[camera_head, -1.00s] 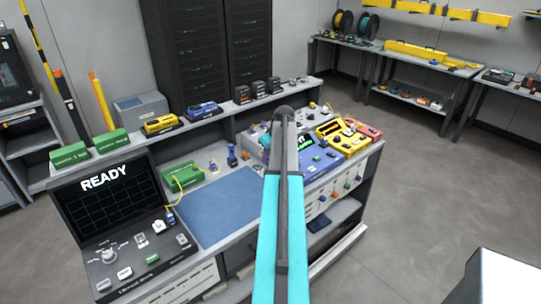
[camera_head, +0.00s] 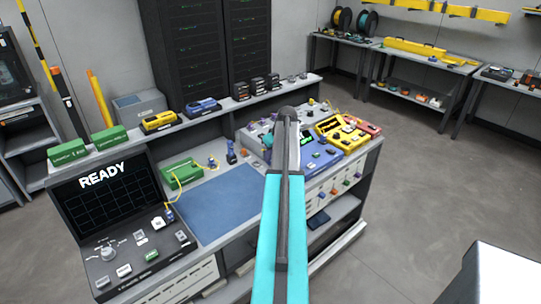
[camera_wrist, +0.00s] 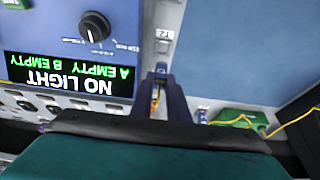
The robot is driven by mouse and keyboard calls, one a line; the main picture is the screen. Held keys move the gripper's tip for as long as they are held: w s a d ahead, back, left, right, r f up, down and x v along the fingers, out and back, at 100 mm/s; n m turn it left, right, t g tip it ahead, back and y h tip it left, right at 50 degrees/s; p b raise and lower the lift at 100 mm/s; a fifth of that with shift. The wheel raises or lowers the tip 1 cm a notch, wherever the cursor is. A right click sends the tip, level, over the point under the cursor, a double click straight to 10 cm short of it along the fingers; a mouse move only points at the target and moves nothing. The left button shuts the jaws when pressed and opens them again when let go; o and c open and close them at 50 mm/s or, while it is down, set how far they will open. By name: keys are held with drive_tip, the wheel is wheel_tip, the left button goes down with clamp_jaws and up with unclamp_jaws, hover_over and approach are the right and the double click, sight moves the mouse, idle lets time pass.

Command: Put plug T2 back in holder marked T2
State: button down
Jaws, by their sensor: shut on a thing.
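Plug T2, taken to be the small blue plug (camera_wrist: 161,70), is between the two dark fingers of my gripper (camera_wrist: 161,82) in the wrist view. The fingers are shut on it, and an orange-yellow part shows between them below. A pale strip with a label reading about T2 (camera_wrist: 163,34) lies just beyond the plug. The holder opening is not clear, and I cannot tell whether the plug touches it. In the head view my arm hides the gripper and plug.
A blue device (camera_wrist: 70,50) with a knob and a "NO LIGHT" screen is close on the left of the fingers. The blue mat (camera_wrist: 245,45) is clear on the right. A green box (camera_wrist: 236,119) with a yellow cable sits lower right. A READY console (camera_head: 125,235) stands at the bench's left.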

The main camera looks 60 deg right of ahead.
drive_tip(key=shift+f+b, duration=0.85)
drive_tip(key=shift+f, duration=1.5)
drive_tip(key=shift+s, duration=0.15)
drive_tip(key=shift+f+b, duration=0.45)
drive_tip(key=shift+f, duration=0.05)
idle(0.5)
drive_tip(key=c, duration=1.6)
unclamp_jaws()
drive_tip(key=shift+b+v, duration=1.45)
drive_tip(key=shift+v, duration=5.5)
drive_tip(key=shift+f, duration=0.1)
